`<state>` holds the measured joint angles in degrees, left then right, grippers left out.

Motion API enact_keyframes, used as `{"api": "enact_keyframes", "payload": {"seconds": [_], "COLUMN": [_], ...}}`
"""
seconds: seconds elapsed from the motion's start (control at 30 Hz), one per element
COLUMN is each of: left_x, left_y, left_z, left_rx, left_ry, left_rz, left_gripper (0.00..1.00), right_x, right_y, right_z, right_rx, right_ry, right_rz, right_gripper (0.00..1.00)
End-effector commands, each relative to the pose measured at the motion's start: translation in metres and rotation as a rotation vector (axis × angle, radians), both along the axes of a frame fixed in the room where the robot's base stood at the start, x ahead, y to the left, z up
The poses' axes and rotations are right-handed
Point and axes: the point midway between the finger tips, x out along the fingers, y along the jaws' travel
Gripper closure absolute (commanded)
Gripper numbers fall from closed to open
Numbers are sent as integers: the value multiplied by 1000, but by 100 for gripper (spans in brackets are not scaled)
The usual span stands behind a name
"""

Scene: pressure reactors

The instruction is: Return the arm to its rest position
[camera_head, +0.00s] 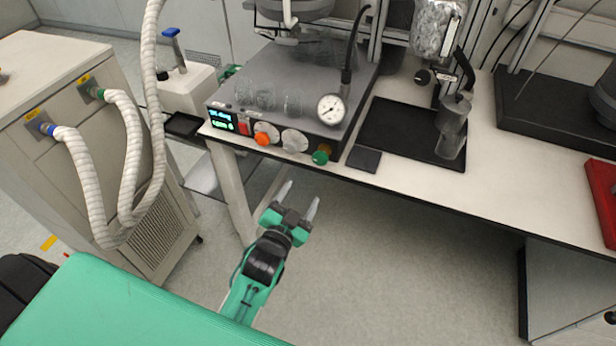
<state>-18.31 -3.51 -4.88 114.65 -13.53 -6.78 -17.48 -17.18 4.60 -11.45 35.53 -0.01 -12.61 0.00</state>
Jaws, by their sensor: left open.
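My left gripper (298,199) is in the lower middle of the head view. Its two pale fingers are apart, with nothing between them. It is over the grey floor, in front of the white bench (440,192) and apart from it. The green and black arm comes up from the bottom of the picture. My right gripper does not show in this view.
A grey control box (300,85) with a pressure gauge (332,109), knobs and glass vessels stands on the bench. A black tray (400,130) is right of it. A cabinet with ribbed white hoses (130,150) stands left.

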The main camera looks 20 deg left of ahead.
Motion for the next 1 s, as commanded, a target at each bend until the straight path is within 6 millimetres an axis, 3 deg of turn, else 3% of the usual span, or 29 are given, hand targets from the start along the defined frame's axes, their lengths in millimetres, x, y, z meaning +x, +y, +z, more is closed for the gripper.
{"api": "enact_keyframes", "payload": {"seconds": [0.23,0.37,0.53,0.67,0.8,0.87,1.0], "left_x": [0,0,-20,-55,-111,-139,-217], "left_y": [-1,-6,-16,-19,-15,-11,4], "left_z": [-7,-52,-170,-264,-357,-393,-467], "left_rx": [-3,-19,-65,-100,-130,-142,-160], "left_ry": [12,98,324,515,719,807,1010], "left_rz": [-2,-16,-40,-43,-29,-18,25], "left_gripper": [39,39,39,39,39,39,39], "right_x": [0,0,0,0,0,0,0], "right_y": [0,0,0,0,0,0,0], "right_z": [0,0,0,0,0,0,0], "right_rx": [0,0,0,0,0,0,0], "right_ry": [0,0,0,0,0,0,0], "right_rz": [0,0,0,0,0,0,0], "right_gripper": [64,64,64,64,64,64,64]}}
